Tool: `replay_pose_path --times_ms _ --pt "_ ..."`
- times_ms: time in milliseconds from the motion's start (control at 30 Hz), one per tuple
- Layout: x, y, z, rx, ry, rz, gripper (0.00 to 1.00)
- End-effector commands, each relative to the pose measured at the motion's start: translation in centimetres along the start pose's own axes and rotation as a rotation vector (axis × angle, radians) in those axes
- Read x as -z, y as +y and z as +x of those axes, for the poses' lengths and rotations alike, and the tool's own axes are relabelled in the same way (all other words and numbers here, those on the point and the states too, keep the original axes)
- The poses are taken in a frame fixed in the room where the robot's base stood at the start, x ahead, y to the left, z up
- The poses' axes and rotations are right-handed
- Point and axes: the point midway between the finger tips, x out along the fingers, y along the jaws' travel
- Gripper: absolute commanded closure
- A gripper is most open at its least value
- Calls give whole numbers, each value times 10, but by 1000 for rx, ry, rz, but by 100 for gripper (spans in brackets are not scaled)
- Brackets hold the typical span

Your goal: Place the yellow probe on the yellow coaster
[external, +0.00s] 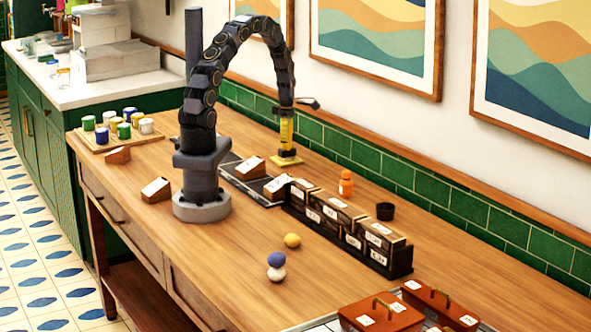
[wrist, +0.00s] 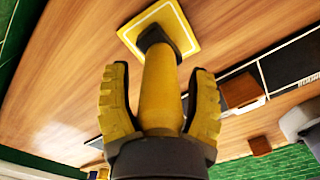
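The yellow probe (external: 286,130) stands upright with its dark base on the yellow coaster (external: 290,161), behind the arm's base. In the wrist view the probe (wrist: 160,90) runs between the two yellow fingers of my gripper (wrist: 160,72). Its dark foot lies within the square coaster (wrist: 183,28), which has a pale border line. The fingertips stand apart with gaps on both sides of the probe, so my gripper is open around it. In the external view my gripper (external: 287,104) is at the probe's top. The probe's upper end is hidden by the gripper.
A dark rack of labelled boxes (external: 345,222) stands to the right, with an orange bottle (external: 346,183) and a black cup (external: 385,211) behind it. Dark strips with wooden label blocks (external: 250,167) lie in front of the coaster. The tiled wall (external: 365,156) is close behind.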

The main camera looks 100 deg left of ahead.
Motion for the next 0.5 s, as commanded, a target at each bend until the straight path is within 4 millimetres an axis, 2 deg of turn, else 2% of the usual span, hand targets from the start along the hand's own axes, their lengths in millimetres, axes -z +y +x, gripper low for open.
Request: replay_pose_path --times_ms 167,267,367,500 --pt "0 0 -2 0 0 0 44" --pt "0 0 -10 -1 0 0 44" --pt "0 1 -25 -4 -1 0 44" --pt "0 1 -57 -7 -2 0 44"
